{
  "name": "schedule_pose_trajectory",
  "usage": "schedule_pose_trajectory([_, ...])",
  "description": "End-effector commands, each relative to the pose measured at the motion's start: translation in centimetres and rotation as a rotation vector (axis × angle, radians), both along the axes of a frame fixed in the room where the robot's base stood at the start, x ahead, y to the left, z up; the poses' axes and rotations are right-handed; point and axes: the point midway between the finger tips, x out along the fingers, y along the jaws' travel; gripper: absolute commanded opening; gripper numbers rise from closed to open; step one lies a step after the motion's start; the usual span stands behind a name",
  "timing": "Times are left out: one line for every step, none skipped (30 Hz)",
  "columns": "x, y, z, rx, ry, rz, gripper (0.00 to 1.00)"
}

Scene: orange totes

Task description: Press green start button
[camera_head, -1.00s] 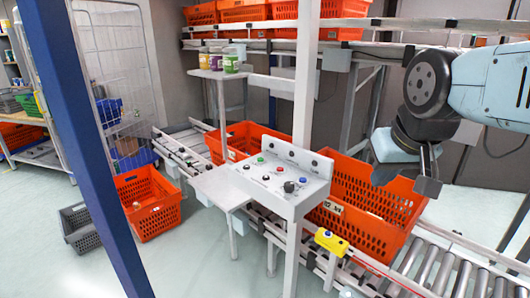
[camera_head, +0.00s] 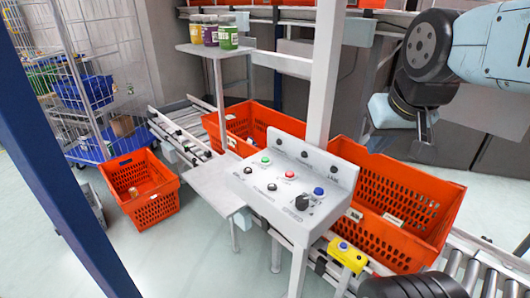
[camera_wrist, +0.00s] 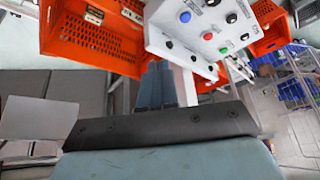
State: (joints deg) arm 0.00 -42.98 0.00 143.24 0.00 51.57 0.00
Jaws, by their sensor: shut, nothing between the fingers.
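The green start button (camera_head: 265,160) sits at the left end of the button row on a white sloped control panel (camera_head: 240,180). The red button (camera_head: 290,173) and the blue button (camera_head: 318,191) lie to its right, and black knobs sit around them. My gripper (camera_head: 424,140) hangs at the right of the head view, apart from the panel, with its fingers shut and empty. In the wrist view the fingers (camera_wrist: 160,70) show below the panel, and the green button (camera_wrist: 222,50) is up and to their right.
Orange totes (camera_head: 405,200) stand behind and right of the panel on the conveyor. A white post (camera_head: 325,80) rises behind the panel. A yellow box with a blue button (camera_head: 347,255) is below it. A small grey table (camera_head: 215,185) adjoins it at left. A blue post (camera_head: 50,170) crosses the left.

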Motion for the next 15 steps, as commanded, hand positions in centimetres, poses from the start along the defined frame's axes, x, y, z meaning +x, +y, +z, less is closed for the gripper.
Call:
schedule_pose_trajectory([0.0, 0.0, 0.0, 0.0, 0.0, 0.0, 0.0])
schedule_pose_trajectory([0.0, 0.0, 0.0, 0.0, 0.0, 0.0, 0.0])
schedule_pose_trajectory([0.0, 0.0, 0.0, 0.0, 0.0, 0.0, 0.0])
schedule_pose_trajectory([0.0, 0.0, 0.0, 0.0, 0.0, 0.0, 0.0])
schedule_pose_trajectory([0.0, 0.0, 0.0, 0.0, 0.001, 0.0, 0.0])
schedule_pose_trajectory([0.1, 0.0, 0.0, -0.001, 0.003, 0.0, 0.0])
schedule_pose_trajectory([0.2, 0.0, 0.0, -0.003, 0.006, -0.001, 0.0])
schedule_pose_trajectory([0.4, 0.1, 0.0, -0.006, 0.01, 0.0, 0.0])
schedule_pose_trajectory([0.7, 0.1, 0.0, -0.012, 0.018, -0.002, 0.0])
schedule_pose_trajectory([1.1, 0.1, 0.0, -0.018, 0.026, -0.004, 0.0])
schedule_pose_trajectory([1.5, 0.4, -0.1, -0.025, 0.034, -0.004, 0.0])
schedule_pose_trajectory([2.1, 0.5, -0.2, -0.038, 0.048, -0.008, 0.0])
schedule_pose_trajectory([2.6, 0.6, -0.2, -0.049, 0.058, -0.01, 0.0])
schedule_pose_trajectory([3.3, 0.6, -0.3, -0.06, 0.069, -0.014, 0.0])
schedule_pose_trajectory([4.1, 0.8, -0.4, -0.08, 0.083, -0.019, 0.0])
